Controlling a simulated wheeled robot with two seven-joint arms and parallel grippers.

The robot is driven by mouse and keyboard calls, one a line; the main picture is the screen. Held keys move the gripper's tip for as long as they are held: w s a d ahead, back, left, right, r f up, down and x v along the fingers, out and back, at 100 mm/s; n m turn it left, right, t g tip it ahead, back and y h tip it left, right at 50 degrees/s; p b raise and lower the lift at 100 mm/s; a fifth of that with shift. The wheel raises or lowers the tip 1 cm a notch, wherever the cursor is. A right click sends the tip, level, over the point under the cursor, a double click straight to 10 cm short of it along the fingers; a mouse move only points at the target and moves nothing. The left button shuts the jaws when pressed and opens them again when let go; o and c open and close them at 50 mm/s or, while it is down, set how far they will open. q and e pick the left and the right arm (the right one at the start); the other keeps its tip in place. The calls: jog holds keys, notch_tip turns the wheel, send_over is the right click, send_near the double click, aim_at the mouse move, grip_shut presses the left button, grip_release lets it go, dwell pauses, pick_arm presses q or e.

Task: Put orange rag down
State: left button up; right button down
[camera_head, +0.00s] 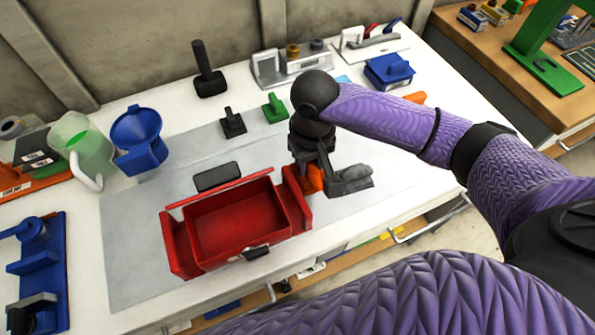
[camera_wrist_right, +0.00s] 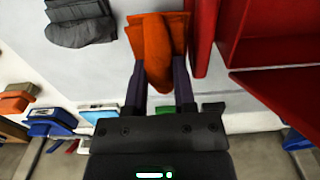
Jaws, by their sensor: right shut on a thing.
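The orange rag (camera_head: 312,180) is just right of the red toolbox on the white table. In the wrist view the folded orange rag (camera_wrist_right: 152,50) is between the two fingers of my right gripper (camera_wrist_right: 160,88), which is shut on it. In the head view my right gripper (camera_head: 313,158) points down beside the toolbox, and it partly hides the rag. I cannot tell whether the rag touches the tabletop. My left gripper is not in view.
The open red toolbox (camera_head: 237,222) stands close left of the rag. A grey rag (camera_head: 349,181) lies close on its right, also seen in the wrist view (camera_wrist_right: 82,30). A blue funnel (camera_head: 138,137), green jug (camera_head: 88,150) and black mallet (camera_head: 207,72) stand farther back. Table between is fairly clear.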

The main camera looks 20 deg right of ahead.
aim_at(309, 175)
notch_tip(309, 175, down, 4)
jog(key=shift+f+b, duration=0.1)
jog(key=shift+b, duration=0.65)
jog(key=shift+f, duration=0.2)
jog(key=shift+r, duration=0.15)
jog(key=c, duration=0.7)
grip_release()
